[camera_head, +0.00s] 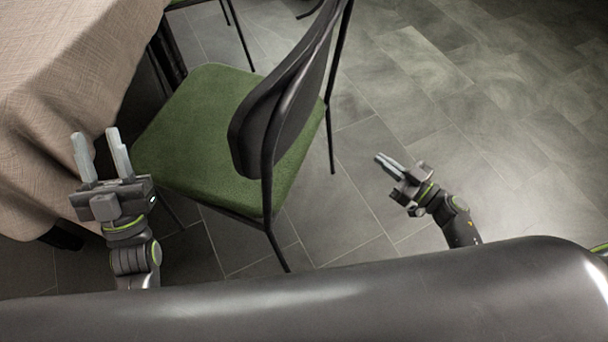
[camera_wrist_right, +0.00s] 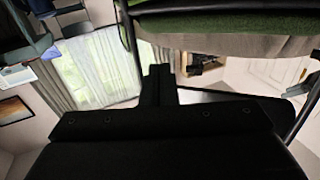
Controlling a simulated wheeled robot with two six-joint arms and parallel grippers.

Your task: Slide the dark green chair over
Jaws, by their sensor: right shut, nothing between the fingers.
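The dark green chair (camera_head: 205,125) stands beside the table in the head view, with a green seat, black legs and a dark curved backrest (camera_head: 285,95). The backrest faces right, and the seat's far side is near the tablecloth. My left gripper (camera_head: 95,137) is open and empty at the seat's left front, by the tablecloth. My right gripper (camera_head: 385,160) is shut and empty, to the right of the chair and apart from it. In the right wrist view, the shut fingers (camera_wrist_right: 158,80) show below a green seat (camera_wrist_right: 220,25) and dark chair legs.
A table with a beige cloth (camera_head: 70,70) fills the upper left, its cloth hanging low. Part of another green chair (camera_head: 185,3) shows at the top. The grey tiled floor (camera_head: 480,120) to the right of the chair is clear.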

